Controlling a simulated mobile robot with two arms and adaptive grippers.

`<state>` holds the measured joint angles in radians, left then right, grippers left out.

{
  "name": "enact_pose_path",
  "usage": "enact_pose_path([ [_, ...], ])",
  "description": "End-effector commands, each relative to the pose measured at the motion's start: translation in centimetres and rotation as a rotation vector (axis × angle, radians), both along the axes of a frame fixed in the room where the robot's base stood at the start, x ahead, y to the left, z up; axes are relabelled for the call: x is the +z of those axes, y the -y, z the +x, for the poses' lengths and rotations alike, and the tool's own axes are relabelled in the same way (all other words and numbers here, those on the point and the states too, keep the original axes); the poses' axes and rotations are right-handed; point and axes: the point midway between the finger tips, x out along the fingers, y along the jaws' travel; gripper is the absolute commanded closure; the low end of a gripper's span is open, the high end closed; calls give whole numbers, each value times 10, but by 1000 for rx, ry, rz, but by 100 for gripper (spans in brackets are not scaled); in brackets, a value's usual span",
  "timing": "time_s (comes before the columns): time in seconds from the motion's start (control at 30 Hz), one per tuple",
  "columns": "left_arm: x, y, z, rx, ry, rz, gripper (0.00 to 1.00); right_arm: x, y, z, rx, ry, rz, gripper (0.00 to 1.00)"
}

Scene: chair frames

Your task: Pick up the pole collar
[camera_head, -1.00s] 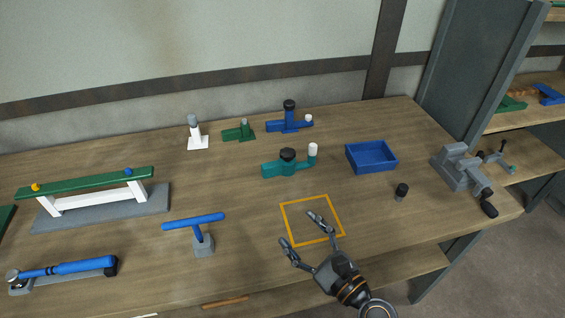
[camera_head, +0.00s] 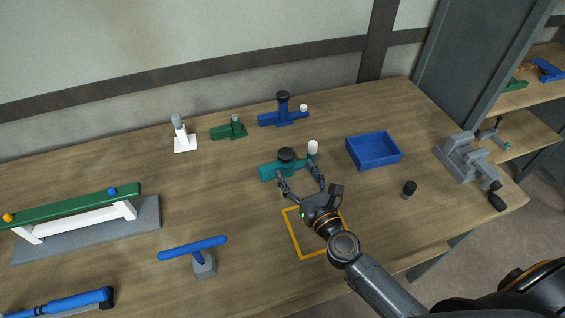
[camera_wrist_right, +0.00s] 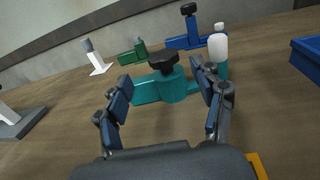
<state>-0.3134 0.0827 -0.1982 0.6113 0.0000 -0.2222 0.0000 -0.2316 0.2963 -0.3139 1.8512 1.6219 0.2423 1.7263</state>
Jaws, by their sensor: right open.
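A teal part (camera_head: 271,172) with a black round knob and a white-tipped upright at its right end lies on the workbench; it looks like the pole collar. It also shows in the right wrist view (camera_wrist_right: 173,88), between and beyond the fingers. My right gripper (camera_head: 300,175) is open and empty, its fingertips at the near side of the teal part, one toward each side. In the right wrist view the gripper (camera_wrist_right: 160,90) has its fingers spread around the knobbed body; I cannot tell whether they touch it. My left gripper is not in view.
Behind stand a blue knobbed part (camera_head: 283,116), a green part (camera_head: 228,131) and a white post (camera_head: 184,143). A blue tray (camera_head: 374,151), a black knob (camera_head: 409,188) and a grey vise (camera_head: 463,160) are right. An orange square outline (camera_head: 293,233) lies under my right arm.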

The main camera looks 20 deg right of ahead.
Motion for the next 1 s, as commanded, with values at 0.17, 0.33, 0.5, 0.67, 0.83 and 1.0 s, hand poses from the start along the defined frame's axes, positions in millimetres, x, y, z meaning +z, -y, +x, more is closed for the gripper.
enact_pose_path([
  [0.17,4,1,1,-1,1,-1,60,0,-2,19,0,0,-1,32],
  [0.33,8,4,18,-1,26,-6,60,2,-3,30,1,1,-2,32],
  [0.5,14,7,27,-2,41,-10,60,4,-3,56,1,2,-3,32],
  [0.67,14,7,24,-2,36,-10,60,2,-5,71,1,-1,-2,32],
  [0.83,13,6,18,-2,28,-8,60,2,-6,73,1,0,-2,32],
  [1.0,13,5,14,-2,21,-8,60,2,-6,73,1,0,-1,46],
])
